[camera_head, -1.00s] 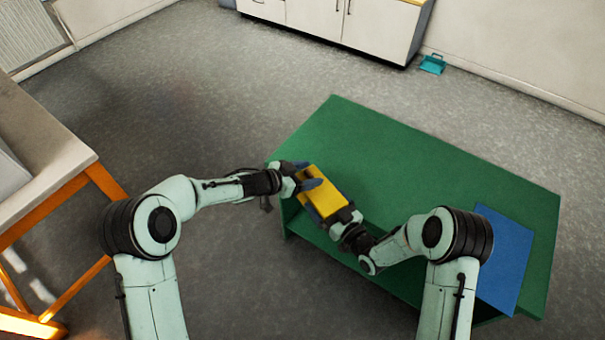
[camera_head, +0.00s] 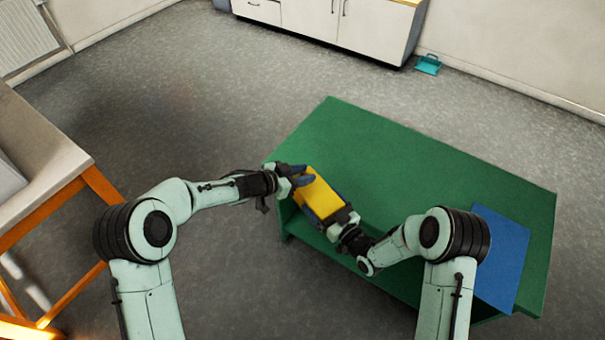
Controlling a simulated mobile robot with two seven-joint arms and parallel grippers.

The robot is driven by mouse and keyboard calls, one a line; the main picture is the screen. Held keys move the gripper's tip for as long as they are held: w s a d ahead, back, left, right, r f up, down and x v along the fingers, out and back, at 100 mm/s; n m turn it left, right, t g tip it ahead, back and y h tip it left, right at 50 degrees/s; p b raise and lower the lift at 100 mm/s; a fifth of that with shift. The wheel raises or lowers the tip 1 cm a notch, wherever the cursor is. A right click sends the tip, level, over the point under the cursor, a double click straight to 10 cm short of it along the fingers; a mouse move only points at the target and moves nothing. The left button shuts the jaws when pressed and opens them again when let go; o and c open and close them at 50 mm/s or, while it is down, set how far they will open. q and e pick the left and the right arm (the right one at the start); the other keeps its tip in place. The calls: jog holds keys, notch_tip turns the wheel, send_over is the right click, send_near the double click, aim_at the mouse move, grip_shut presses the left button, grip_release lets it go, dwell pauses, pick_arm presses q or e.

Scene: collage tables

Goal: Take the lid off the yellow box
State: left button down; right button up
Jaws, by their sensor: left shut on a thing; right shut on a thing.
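The yellow box (camera_head: 322,197) is at the left front part of the green table, between my two grippers. Its plain yellow top faces up, and I cannot make out a seam between lid and box. My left gripper (camera_head: 298,178) is shut on the box's far left end, with its dark fingers at that end. My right gripper (camera_head: 338,214) is shut on the box's near right end. The fingers and the box hide most of the box's sides and underside. I cannot tell whether the box touches the table.
The green table (camera_head: 420,175) is bare in its middle and far part. A blue mat (camera_head: 502,262) lies at its right end. An orange-legged table (camera_head: 40,150) stands on the left. White cabinets (camera_head: 320,22) and a teal dustpan (camera_head: 428,64) are far back.

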pick_arm(q)
jog(key=shift+d+r, duration=0.1)
jog(key=shift+r, duration=0.95)
jog(key=shift+r, duration=0.1)
jog(key=shift+r, duration=1.9)
jog(key=shift+s, duration=0.1)
pick_arm(e)
jog(key=shift+d, duration=0.15)
